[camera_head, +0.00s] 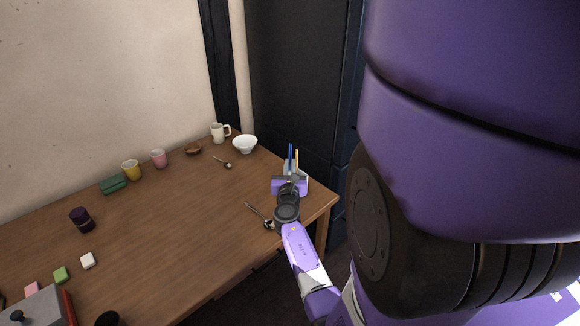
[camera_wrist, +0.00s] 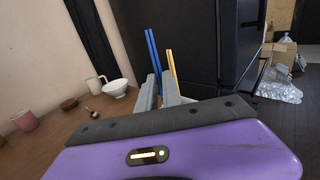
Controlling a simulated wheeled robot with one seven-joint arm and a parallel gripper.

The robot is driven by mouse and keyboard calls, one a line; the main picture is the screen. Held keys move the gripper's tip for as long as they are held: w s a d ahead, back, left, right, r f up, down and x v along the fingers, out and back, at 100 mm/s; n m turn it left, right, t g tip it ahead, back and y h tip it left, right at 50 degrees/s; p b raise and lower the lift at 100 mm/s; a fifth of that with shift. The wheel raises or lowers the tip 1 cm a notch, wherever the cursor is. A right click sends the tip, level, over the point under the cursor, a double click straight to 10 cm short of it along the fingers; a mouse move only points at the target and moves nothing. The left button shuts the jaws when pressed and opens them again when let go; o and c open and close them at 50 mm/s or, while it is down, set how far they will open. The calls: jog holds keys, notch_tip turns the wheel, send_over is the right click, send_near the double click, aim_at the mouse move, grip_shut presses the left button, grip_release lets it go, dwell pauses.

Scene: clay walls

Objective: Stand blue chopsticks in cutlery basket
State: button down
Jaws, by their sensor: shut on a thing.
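The blue chopsticks (camera_head: 291,157) stand nearly upright at my gripper (camera_head: 291,175), near the table's right corner. In the wrist view the blue chopsticks (camera_wrist: 152,48) rise between the grey fingers of my gripper (camera_wrist: 158,86), leaning slightly left. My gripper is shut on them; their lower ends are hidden. A yellow pair of chopsticks (camera_wrist: 171,65) stands just to their right, apart at the top. A pale grey piece, probably the cutlery basket (camera_wrist: 198,90), shows behind the fingers. It is mostly hidden, so I cannot tell whether the blue chopsticks are inside it.
A white bowl (camera_head: 245,144), a cream mug (camera_head: 219,133) and a spoon (camera_head: 222,162) are on the wooden table (camera_head: 170,215) to the left. Another utensil (camera_head: 258,214) lies near the front edge by my arm. A dark cabinet (camera_head: 295,80) stands behind.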

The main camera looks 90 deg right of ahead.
jog(key=c, duration=1.5)
grip_release()
jog(key=shift+o, duration=0.2)
jog(key=a, duration=0.7)
jog(key=shift+w+a, duration=0.3)
jog(key=shift+a, duration=0.1)
